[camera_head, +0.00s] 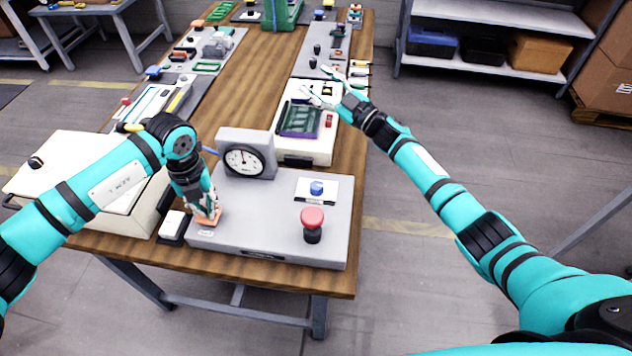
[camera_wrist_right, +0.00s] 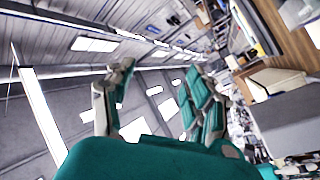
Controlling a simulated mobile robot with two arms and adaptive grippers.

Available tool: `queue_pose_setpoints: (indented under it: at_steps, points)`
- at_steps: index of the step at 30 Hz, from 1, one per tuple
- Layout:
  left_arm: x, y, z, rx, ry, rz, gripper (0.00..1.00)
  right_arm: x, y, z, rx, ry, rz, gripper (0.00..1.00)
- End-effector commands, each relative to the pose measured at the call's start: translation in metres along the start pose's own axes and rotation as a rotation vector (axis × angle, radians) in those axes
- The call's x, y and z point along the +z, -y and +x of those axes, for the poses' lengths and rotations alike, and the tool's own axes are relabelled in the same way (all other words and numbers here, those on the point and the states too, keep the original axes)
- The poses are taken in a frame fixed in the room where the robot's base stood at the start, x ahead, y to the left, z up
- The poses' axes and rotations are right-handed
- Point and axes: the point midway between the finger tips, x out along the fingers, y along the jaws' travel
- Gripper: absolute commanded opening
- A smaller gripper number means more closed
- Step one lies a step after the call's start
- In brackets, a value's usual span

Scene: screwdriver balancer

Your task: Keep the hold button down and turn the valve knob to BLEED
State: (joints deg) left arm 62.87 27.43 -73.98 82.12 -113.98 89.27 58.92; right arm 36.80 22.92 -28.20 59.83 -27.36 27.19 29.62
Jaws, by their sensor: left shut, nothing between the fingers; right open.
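A grey panel box (camera_head: 270,230) on the wooden table carries a round dial gauge (camera_head: 244,160), a blue button (camera_head: 317,187) on a white plate, and a red knob (camera_head: 312,217) on a black stem. My left gripper (camera_head: 207,212) points down at the panel's left side, shut. Its tips are at a flat orange piece (camera_head: 209,219), mostly hidden beneath them; I cannot tell whether it is pressed. My right gripper (camera_head: 323,90) is open and empty, well beyond the panel; its spread fingers show in the right wrist view (camera_wrist_right: 160,100). Panel lettering is too small to read.
A white case (camera_head: 85,185) stands left of the panel, with a small white-topped block (camera_head: 173,224) between them. A light unit with a green board (camera_head: 298,120) lies behind the panel. More devices line both table sides; the middle strip is bare.

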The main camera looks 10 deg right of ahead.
Motion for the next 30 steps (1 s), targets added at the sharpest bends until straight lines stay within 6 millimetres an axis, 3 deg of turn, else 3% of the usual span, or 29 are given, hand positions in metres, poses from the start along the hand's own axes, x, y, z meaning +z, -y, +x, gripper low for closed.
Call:
queue_pose_setpoints:
  at_steps: [1,3,6,9,12,14,19,24,30]
  points:
    - [-0.001,0.0,0.002,0.002,-0.002,0.0,0.0,-0.039,0.019,0.019,-0.108,-0.092,-0.075,0.55]
    - [-0.001,0.0,0.002,0.002,-0.002,0.0,0.0,-0.086,0.057,0.033,-0.291,-0.211,-0.188,0.55]
    - [-0.001,0.0,0.002,0.002,-0.002,0.0,0.0,-0.136,0.123,0.032,-0.616,-0.346,-0.375,0.55]
    - [-0.001,-0.001,0.002,0.002,-0.002,0.0,0.0,-0.151,0.176,0.006,-0.96,-0.396,-0.567,0.55]
    - [-0.001,-0.001,0.002,0.002,-0.002,0.0,0.0,-0.138,0.202,-0.029,-1.296,-0.348,-0.762,0.55]
    - [-0.001,-0.001,0.002,0.003,-0.002,0.0,0.0,-0.123,0.203,-0.05,-1.471,-0.276,-0.87,0.55]
    - [-0.001,-0.001,0.002,0.003,-0.002,-0.001,0.0,-0.086,0.168,-0.093,-1.815,0.003,-1.113,0.55]
    - [-0.001,-0.001,0.002,0.003,-0.002,0.0,0.0,-0.072,0.136,-0.11,-1.948,0.202,-1.228,0.55]
    - [-0.001,-0.001,0.002,0.003,-0.003,0.0,0.0,-0.055,0.137,-0.118,-1.974,0.248,-1.247,0.55]
